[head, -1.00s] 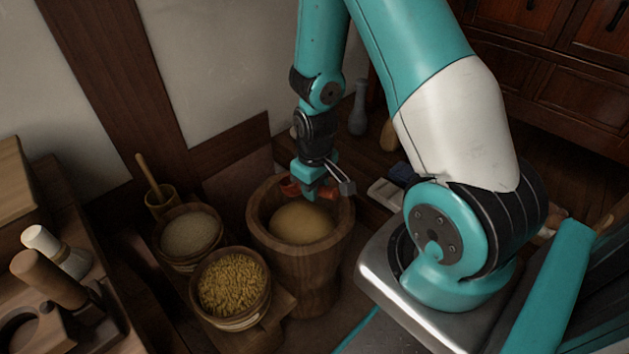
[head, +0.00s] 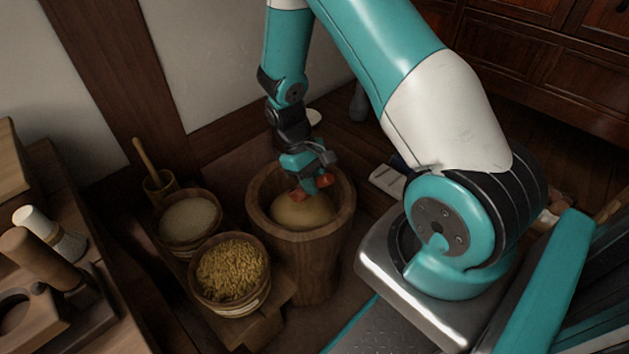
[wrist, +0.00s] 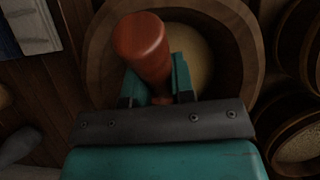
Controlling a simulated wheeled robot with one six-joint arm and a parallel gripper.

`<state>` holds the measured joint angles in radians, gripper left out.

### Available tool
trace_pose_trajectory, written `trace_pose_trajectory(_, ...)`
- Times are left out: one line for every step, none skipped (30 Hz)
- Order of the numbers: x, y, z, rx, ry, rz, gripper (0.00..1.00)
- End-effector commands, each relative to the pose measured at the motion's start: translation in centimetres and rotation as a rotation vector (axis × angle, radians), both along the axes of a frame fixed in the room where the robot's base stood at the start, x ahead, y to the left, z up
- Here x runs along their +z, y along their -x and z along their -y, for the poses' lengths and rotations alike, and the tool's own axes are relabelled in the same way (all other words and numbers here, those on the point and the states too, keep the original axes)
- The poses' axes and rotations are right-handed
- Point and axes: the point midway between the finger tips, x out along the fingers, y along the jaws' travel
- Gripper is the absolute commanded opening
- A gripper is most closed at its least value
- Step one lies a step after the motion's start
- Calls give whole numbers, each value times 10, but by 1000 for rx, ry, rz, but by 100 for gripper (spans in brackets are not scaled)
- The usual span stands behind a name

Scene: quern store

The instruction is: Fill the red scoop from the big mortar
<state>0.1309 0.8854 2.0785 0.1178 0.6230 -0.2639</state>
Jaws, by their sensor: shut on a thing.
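The big mortar (head: 257,223) is a wide wooden tub standing on the floor, with a mound of pale yellow meal (head: 303,212) inside. My gripper (head: 312,184) is over the mortar's mouth and shut on the red scoop (head: 322,181). In the wrist view the scoop's rounded red handle end (wrist: 142,45) sticks up between the two teal fingers. The mortar's rim (wrist: 98,55) and the meal (wrist: 190,55) show behind it. The scoop's bowl is mostly hidden, so I cannot tell whether it touches the meal or holds any.
A bowl of golden grain (head: 231,270) and a bowl of pale grain (head: 189,220) stand left of the mortar on a low wooden stand. A small pot with a stick (head: 158,184) is behind them. Wooden tools (head: 45,260) sit on the bench at far left.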

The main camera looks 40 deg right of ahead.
Motion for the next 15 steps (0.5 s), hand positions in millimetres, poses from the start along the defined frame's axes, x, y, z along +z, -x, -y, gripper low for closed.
trace_pose_trajectory(-8,0,0,0,0,0,0)
trace_pose_trajectory(-11,0,0,0,0,0,0)
trace_pose_trajectory(-14,0,0,0,0,0,0)
trace_pose_trajectory(-16,0,0,0,0,0,0)
trace_pose_trajectory(-19,0,0,0,0,0,0)
trace_pose_trajectory(-22,0,0,0,0,0,0)
trace_pose_trajectory(-24,0,0,0,0,0,0)
trace_pose_trajectory(-27,0,0,0,0,0,0)
trace_pose_trajectory(-30,0,0,0,0,0,0)
trace_pose_trajectory(-32,0,0,0,0,0,0)
trace_pose_trajectory(-34,0,0,0,0,0,0)
trace_pose_trajectory(-38,0,0,0,0,0,0)
trace_pose_trajectory(-40,0,0,0,0,0,0)
trace_pose_trajectory(-42,0,0,0,0,0,0)
trace_pose_trajectory(-45,0,0,0,0,0,0)
